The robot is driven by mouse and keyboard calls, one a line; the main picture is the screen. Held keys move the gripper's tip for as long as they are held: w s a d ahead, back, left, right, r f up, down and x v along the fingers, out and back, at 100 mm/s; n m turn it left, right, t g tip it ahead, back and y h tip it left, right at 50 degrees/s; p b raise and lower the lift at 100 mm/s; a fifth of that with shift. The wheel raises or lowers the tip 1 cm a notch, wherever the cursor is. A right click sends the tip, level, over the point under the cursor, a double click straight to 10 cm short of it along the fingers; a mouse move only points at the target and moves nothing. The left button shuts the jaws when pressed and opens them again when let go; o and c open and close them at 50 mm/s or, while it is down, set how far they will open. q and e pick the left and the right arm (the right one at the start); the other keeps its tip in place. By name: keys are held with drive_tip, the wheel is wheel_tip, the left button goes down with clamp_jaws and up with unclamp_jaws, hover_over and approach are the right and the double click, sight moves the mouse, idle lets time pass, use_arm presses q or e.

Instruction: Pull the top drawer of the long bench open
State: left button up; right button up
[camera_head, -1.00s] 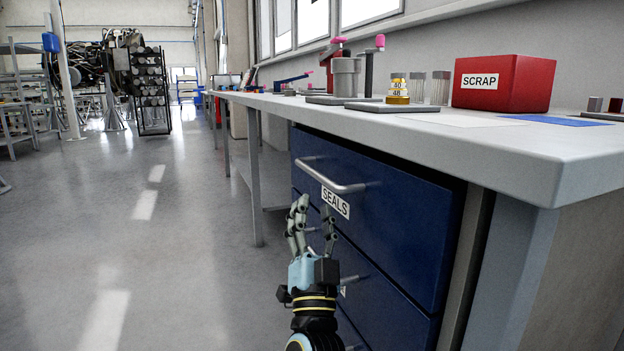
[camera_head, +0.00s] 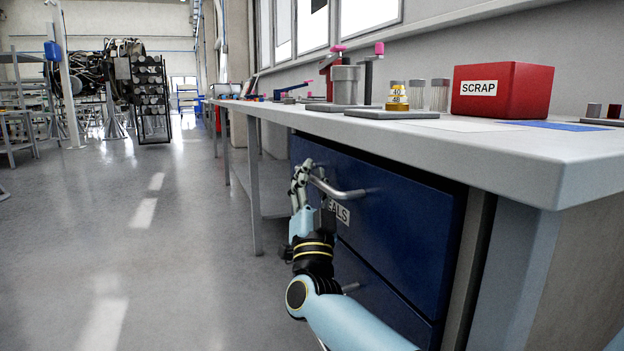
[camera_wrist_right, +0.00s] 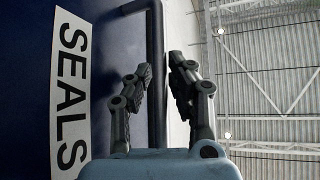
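The top drawer (camera_head: 400,218) of the long bench (camera_head: 480,148) has a dark blue front, a SEALS label and a metal bar handle (camera_head: 345,193). Its front looks closed under the bench top. My right gripper (camera_head: 309,174) is at the left part of the handle, partly hiding the label. In the right wrist view, the handle bar (camera_wrist_right: 156,95) runs between the two fingers of my right gripper (camera_wrist_right: 160,72). The fingers are apart, with a gap visible on the right side of the bar. The SEALS label (camera_wrist_right: 70,95) is at the left there. My left gripper is not in view.
A lower blue drawer (camera_head: 375,290) sits beneath. On the bench top are a red SCRAP box (camera_head: 505,92), a grey cylinder (camera_head: 345,86) and yellow-labelled stacked rings (camera_head: 397,98). A bench leg (camera_head: 254,190) stands left of the drawers. The floor (camera_head: 150,260) to the left is clear.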

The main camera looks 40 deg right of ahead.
clamp_jaws()
drive_tip(key=shift+a, duration=0.15)
